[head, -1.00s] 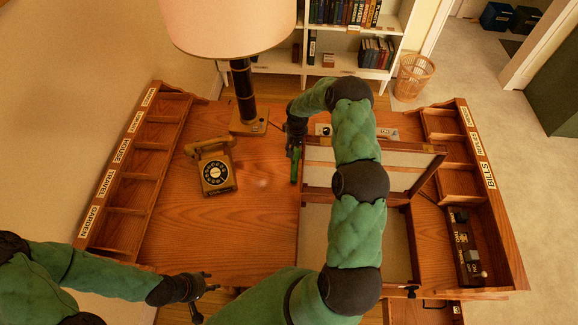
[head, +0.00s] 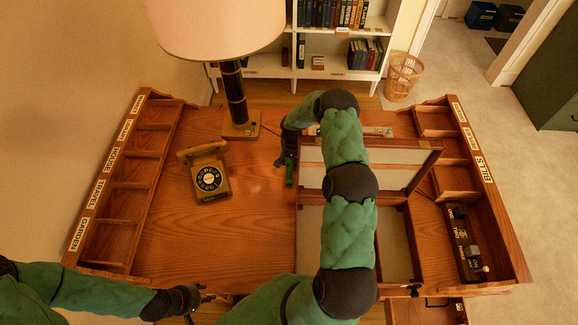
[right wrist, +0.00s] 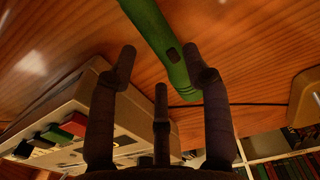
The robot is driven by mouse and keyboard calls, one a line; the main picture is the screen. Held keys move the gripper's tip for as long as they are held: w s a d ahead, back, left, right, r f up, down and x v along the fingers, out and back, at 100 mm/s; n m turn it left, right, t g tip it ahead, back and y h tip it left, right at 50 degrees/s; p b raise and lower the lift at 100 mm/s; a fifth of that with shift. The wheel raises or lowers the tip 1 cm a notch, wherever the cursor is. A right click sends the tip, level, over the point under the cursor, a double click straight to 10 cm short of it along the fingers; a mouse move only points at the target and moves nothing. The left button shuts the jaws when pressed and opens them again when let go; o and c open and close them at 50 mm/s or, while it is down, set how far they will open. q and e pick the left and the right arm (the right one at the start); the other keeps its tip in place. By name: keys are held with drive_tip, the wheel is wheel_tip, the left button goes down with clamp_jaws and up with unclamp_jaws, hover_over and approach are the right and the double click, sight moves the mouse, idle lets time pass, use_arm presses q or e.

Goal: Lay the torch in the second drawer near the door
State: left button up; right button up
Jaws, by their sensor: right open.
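The green torch (head: 289,174) lies on the desk top, left of the raised framed panel. My right gripper (head: 284,159) is over its far end, pointing down at the desk. In the right wrist view the torch (right wrist: 160,40) extends beyond the fingertips, its near end between the spread, empty fingers (right wrist: 163,68); I cannot tell whether they touch it. My left gripper (head: 200,302) hangs empty at the desk's near left edge, its fingers apart. An open drawer (head: 428,312) with a dark handle shows at the lower right, partly cut off by the frame.
A tall lamp (head: 234,95) and a rotary telephone (head: 207,178) stand left of the torch. A beige device with coloured keys (right wrist: 70,125) is close to my right fingers. A raised framed panel (head: 408,160) and switch box (head: 466,243) are on the right. The middle-left desk top is clear.

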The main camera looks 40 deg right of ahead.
sight(291, 167)
wheel_tip(291, 167, down, 5)
drive_tip(key=shift+w+d+r+b, duration=0.1)
drive_tip(key=shift+r+b, duration=0.1)
drive_tip(key=shift+b, duration=0.15)
use_arm(q)
drive_tip(key=shift+w+d+f, duration=0.2)
drive_tip(key=shift+w+f, duration=0.2)
use_arm(e)
drive_tip(key=shift+r, duration=0.1)
drive_tip(key=shift+c, duration=1.1)
clamp_jaws()
drive_tip(key=shift+r, duration=0.1)
wheel_tip(291, 167, up, 10)
drive_tip(key=shift+f, duration=0.1)
